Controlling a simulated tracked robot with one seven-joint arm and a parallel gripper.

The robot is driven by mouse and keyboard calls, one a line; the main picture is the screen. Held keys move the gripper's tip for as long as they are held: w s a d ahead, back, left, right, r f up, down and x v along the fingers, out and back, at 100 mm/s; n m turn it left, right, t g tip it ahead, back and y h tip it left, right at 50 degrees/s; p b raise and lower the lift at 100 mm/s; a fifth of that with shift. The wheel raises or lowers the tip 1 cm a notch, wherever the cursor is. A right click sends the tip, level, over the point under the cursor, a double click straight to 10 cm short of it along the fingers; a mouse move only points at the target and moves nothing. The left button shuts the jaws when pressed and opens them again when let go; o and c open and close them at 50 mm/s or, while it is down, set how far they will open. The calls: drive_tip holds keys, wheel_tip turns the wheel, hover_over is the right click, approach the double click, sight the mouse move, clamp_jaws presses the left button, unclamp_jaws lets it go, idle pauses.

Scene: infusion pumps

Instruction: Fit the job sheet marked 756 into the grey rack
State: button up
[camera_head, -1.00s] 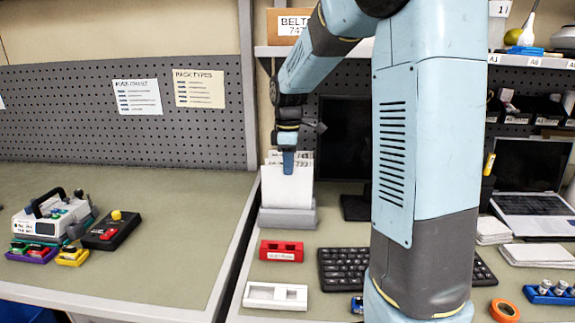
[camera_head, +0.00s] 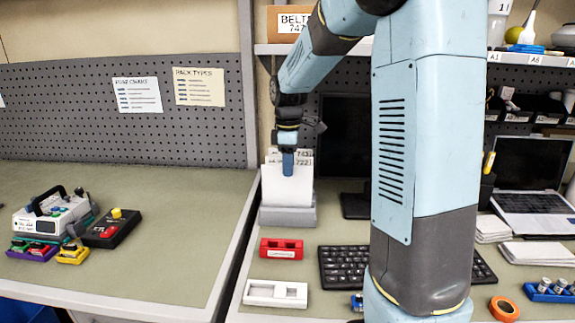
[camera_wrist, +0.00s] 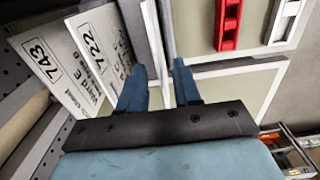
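A white job sheet (camera_head: 287,186) stands upright at the front of the grey rack (camera_head: 288,216). Its number does not show, so I cannot tell whether it reads 756. Behind it, sheets marked 743 (camera_wrist: 45,60) and 722 (camera_wrist: 92,45) stand in the rack. My gripper (camera_wrist: 158,82) points down at the rack, its fingers apart. One blue finger (camera_head: 288,163) is in front of the front sheet's upper part in the head view. In the wrist view the front sheet's edge runs between the fingers, with gaps visible. The sheet's lower edge is hidden.
A red block (camera_head: 281,249) and a white tray (camera_head: 275,293) lie in front of the rack. A keyboard (camera_head: 343,268) is to their right, and a dark monitor (camera_head: 345,140) stands behind. The left bench (camera_head: 170,230) is mostly clear, with a pump (camera_head: 52,217) at its left.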

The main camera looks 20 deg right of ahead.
wheel_tip(320, 180, up, 14)
drive_tip(key=shift+f, duration=0.15)
idle(0.7)
drive_tip(key=s+f+m+t, duration=0.2)
drive_tip(key=s+m, duration=0.4)
drive_tip(key=s, duration=0.8)
drive_tip(key=s+f+m+t, duration=0.2)
drive_tip(key=s+m, duration=0.5)
drive_tip(key=s, duration=0.7)
drive_tip(key=shift+a+f+m+t, duration=0.25)
drive_tip(key=shift+f+m+t, duration=0.1)
drive_tip(key=shift+t, duration=0.45)
